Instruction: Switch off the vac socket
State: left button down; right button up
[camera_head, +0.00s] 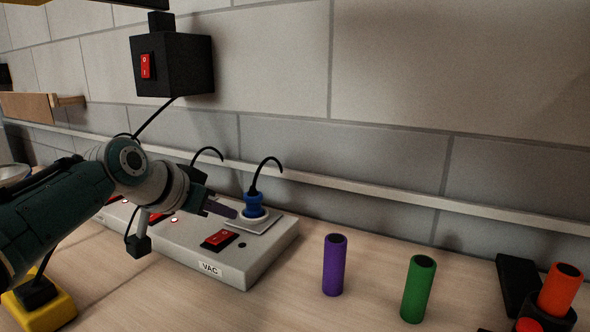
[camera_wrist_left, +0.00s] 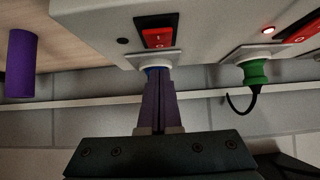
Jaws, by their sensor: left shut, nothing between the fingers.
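The socket strip (camera_head: 262,262) is a pale grey block on the bench, with a "VAC" label (camera_head: 210,269) on its front. The red VAC switch (camera_head: 218,240) sits in a black frame and also shows in the left wrist view (camera_wrist_left: 158,38). The small lamp (camera_head: 242,245) beside it looks dark. A blue plug (camera_head: 254,206) stands in the socket behind the switch. My left gripper (camera_head: 236,212) is shut and empty, above the strip near the plug and switch. In the left wrist view its fingers (camera_wrist_left: 160,78) hide most of the blue plug. My right gripper is not in view.
A green plug (camera_wrist_left: 256,72) and a lit red lamp (camera_wrist_left: 268,30) belong to the neighbouring socket. Purple (camera_head: 335,265) and green (camera_head: 418,289) cylinders stand right of the strip. A black box with a red switch (camera_head: 148,66) hangs on the wall above.

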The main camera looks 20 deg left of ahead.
aim_at(226, 233)
pick_arm(q)
notch_tip(226, 233, up, 3)
jog(key=shift+w+p, duration=0.1)
jog(key=shift+p, duration=0.75)
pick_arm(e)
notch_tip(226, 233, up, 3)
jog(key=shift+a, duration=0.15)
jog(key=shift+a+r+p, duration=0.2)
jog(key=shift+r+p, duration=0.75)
pick_arm(q)
jog(key=w+r+v, duration=0.1)
jog(key=v, duration=0.8)
jog(key=shift+r, duration=0.3)
jog(key=shift+d, duration=0.1)
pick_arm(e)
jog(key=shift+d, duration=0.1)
